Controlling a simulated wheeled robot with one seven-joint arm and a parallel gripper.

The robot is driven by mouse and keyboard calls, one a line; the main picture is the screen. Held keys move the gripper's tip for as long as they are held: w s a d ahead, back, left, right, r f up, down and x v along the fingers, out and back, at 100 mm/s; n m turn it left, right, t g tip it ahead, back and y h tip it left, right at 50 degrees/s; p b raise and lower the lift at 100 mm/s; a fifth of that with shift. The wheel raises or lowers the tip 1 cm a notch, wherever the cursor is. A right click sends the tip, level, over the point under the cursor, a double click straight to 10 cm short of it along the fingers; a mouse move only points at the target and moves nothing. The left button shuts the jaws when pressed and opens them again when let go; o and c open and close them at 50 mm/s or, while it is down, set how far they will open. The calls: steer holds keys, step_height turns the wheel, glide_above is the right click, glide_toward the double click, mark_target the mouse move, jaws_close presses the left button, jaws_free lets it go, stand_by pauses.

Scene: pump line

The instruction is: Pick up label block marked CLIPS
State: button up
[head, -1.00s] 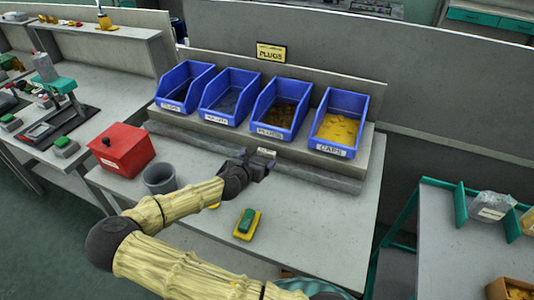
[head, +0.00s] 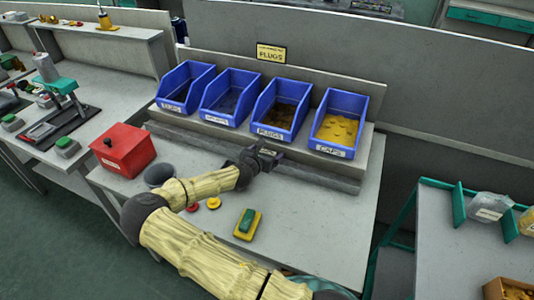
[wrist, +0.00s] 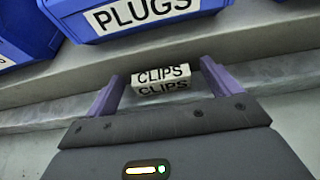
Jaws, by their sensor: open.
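The label block (wrist: 161,82) marked CLIPS is a small white block with black letters on two faces. In the wrist view it stands at the grey ledge, between the two purple fingers of my gripper (wrist: 160,73). The fingers are open, with a gap visible on each side of the block. In the head view my gripper (head: 266,158) is at the ledge below the PLUGS bin (head: 274,115) and hides most of the block. The contact under the block is not clear.
Blue bins stand on the stepped ledge, including the CAPS bin (head: 336,128). On the table are a red box (head: 125,150), a grey cup (head: 158,175) partly behind my arm, a green-and-yellow block (head: 246,225) and small red and yellow discs. The table's front right is clear.

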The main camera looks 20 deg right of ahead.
steer(key=shift+c, duration=0.2)
stand_by(0.3)
steer(key=c, duration=1)
step_height(320, 180, up, 18)
steer(key=shift+r, duration=0.1)
